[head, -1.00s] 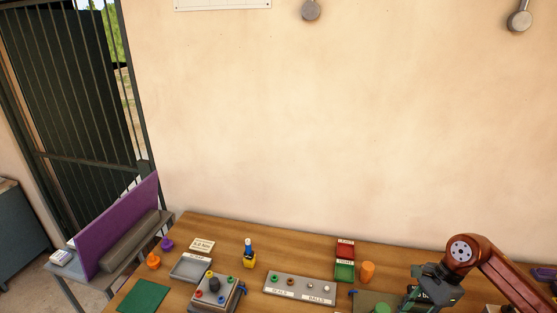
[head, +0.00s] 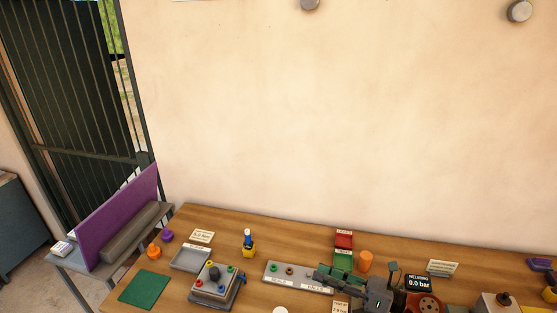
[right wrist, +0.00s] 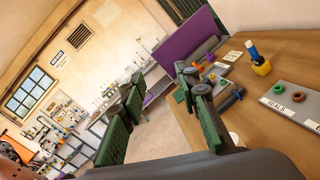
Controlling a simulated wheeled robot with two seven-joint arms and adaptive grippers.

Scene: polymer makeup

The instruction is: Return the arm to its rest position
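My right gripper (head: 322,278) comes in from the right at the lower edge of the head view. Its fingers point left, over or close to the right end of the grey seals and balls tray (head: 272,271). In the right wrist view the two green-padded fingers (right wrist: 160,92) stand wide apart with nothing between them. The tray also shows in the right wrist view (right wrist: 281,100), at the right. My left gripper is in neither view.
A grey block with coloured knobs (head: 208,291), a yellow holder (head: 248,252), a green mat (head: 144,289) and an orange cup (head: 365,262) stand on the wooden table (head: 300,243). Red (head: 343,240) and green bins stand behind the gripper. A 0.0 bar display (head: 418,283) is at the right.

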